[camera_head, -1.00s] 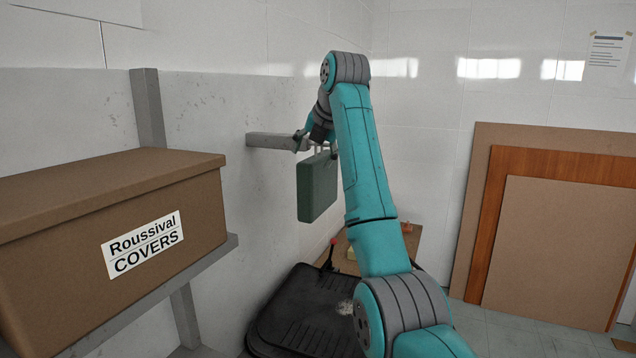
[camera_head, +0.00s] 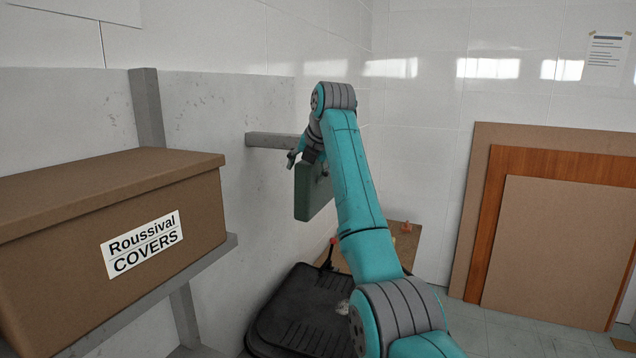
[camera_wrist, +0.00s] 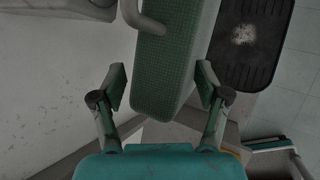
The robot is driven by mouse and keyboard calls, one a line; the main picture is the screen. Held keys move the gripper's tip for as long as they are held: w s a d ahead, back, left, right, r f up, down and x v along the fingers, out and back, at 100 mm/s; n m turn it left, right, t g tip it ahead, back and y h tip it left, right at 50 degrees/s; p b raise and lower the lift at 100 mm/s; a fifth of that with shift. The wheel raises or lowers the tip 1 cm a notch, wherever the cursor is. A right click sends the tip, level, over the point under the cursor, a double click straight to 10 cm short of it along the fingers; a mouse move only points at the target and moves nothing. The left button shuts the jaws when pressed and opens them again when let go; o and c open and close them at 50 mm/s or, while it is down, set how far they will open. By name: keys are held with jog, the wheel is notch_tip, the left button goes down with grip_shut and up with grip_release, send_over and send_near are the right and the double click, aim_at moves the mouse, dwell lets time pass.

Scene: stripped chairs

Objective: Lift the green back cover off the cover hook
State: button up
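The green back cover (camera_head: 312,196) hangs below the grey bar that juts from the wall (camera_head: 272,140). In the wrist view the cover (camera_wrist: 166,70) lies between my two fingers. A curved grey hook piece (camera_wrist: 136,16) lies against its upper part in that view. My gripper (camera_wrist: 162,86) is open, with one finger pad on each side of the cover. A narrow gap shows at the left pad; contact at the right pad cannot be told. In the head view my gripper (camera_head: 308,160) is at the cover's upper edge, and my arm hides part of it.
A brown box labelled "Roussival COVERS" (camera_head: 120,240) sits on a grey shelf (camera_head: 205,262) at the left. A black seat-like part (camera_head: 300,310) lies below the cover. Brown boards (camera_head: 560,240) lean on the right wall.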

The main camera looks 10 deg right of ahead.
grip_shut()
jog(key=shift+r, duration=0.25)
